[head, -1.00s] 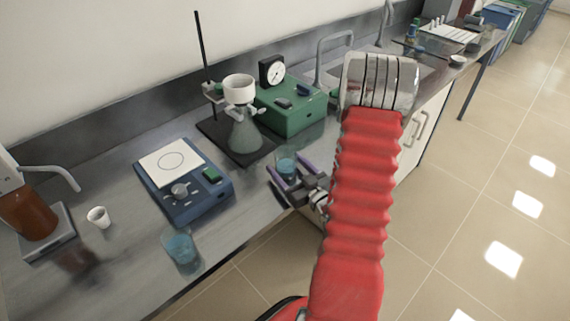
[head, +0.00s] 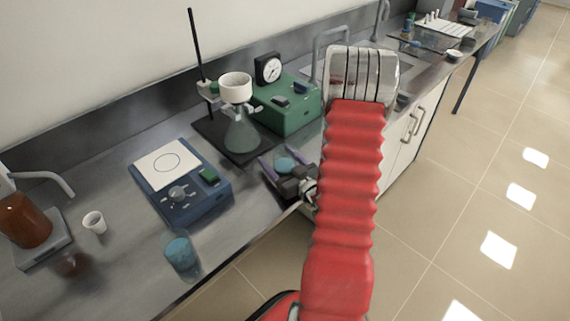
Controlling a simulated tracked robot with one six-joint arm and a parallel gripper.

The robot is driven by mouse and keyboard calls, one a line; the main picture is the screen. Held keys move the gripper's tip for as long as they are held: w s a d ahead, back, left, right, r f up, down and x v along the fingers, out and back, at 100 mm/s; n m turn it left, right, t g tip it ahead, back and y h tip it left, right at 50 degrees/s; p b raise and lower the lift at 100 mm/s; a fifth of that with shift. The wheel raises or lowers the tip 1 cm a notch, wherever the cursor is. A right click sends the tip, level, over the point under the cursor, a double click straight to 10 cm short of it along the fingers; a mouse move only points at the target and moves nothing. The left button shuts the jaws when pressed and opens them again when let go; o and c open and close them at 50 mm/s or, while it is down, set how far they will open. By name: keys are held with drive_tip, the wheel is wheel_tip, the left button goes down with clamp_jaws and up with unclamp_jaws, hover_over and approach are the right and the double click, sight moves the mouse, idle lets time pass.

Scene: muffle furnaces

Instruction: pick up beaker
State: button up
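A small beaker with blue contents (head: 285,165) stands on the grey bench, right of the conical flask. My gripper (head: 282,160) reaches toward it from the front, with one purple finger on each side of the beaker. The fingers are apart, and I see no clear sign that they grip it. The beaker's lower part is hidden by the gripper. A second beaker with blue liquid (head: 181,256) stands near the bench's front edge, in front of the blue device.
A blue hotplate-like device (head: 180,183) stands left of my gripper. Behind my gripper are a stand with a conical flask (head: 242,135) and a green pump box (head: 290,105) with a gauge. A white cup (head: 95,222) stands at left. The bench's front edge is close to my gripper.

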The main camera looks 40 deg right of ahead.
drive_tip(key=c, duration=1.6)
drive_tip(key=shift+r, duration=0.1)
drive_tip(key=shift+r, duration=4.9)
